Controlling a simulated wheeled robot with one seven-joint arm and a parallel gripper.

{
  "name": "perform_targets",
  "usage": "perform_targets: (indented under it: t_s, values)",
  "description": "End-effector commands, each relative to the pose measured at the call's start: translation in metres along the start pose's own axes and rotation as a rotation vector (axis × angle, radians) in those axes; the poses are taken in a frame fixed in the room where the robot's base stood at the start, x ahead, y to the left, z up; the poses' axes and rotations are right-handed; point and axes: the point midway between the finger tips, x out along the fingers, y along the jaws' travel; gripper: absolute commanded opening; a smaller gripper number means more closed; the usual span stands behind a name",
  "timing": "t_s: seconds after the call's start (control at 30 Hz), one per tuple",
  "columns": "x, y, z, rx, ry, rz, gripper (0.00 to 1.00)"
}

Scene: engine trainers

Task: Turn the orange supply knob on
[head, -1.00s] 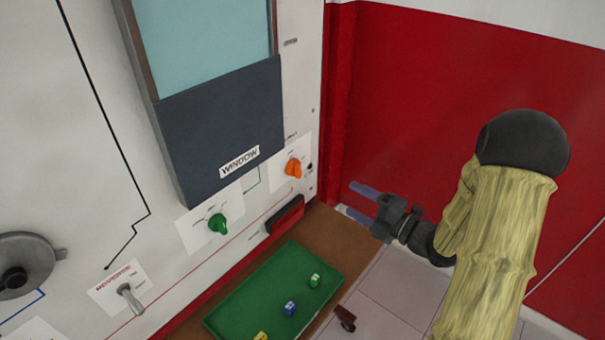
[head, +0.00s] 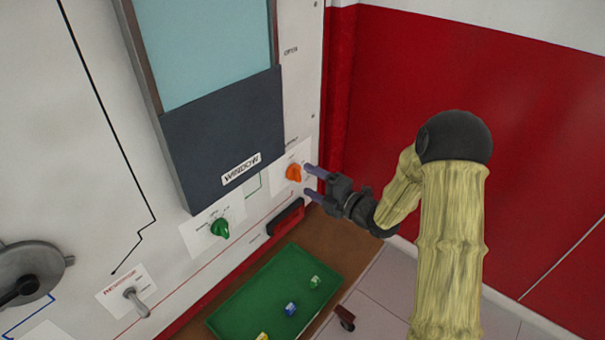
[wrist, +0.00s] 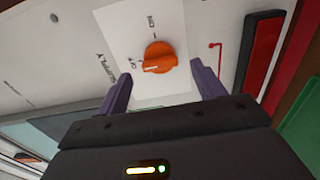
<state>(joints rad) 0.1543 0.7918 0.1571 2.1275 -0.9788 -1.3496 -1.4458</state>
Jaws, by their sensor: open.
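The orange supply knob (head: 294,172) sits on a white label plate on the panel, right of the window unit. In the wrist view the knob (wrist: 160,57) shows large, with its white pointer line directed left, toward a mark that seems to read "OFF"; "ON" is printed above it. My gripper (head: 310,181) is open beside the knob in the head view. In the wrist view its two purple fingers (wrist: 160,92) stand apart, one on each side and below the knob. No contact with the knob is visible.
A green knob (head: 220,229) is on the panel to the left. A green tray (head: 262,295) with small dice lies beneath. A red wall (head: 440,110) stands to the right.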

Motion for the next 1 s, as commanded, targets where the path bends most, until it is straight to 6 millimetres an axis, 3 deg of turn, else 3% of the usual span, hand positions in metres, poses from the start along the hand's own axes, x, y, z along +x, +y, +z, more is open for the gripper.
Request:
perform_targets:
  t_s: [0.23, 0.57, 0.8, 1.0]
  values:
    - [0.034, 0.001, -0.001, 0.000, 0.001, 0.000, 0.68]
    - [0.038, 0.000, 0.000, 0.000, 0.000, 0.000, 0.68]
    - [0.038, 0.000, 0.000, 0.000, 0.000, -0.001, 0.25]
    - [0.038, -0.001, 0.000, 0.004, 0.000, -0.001, 0.24]
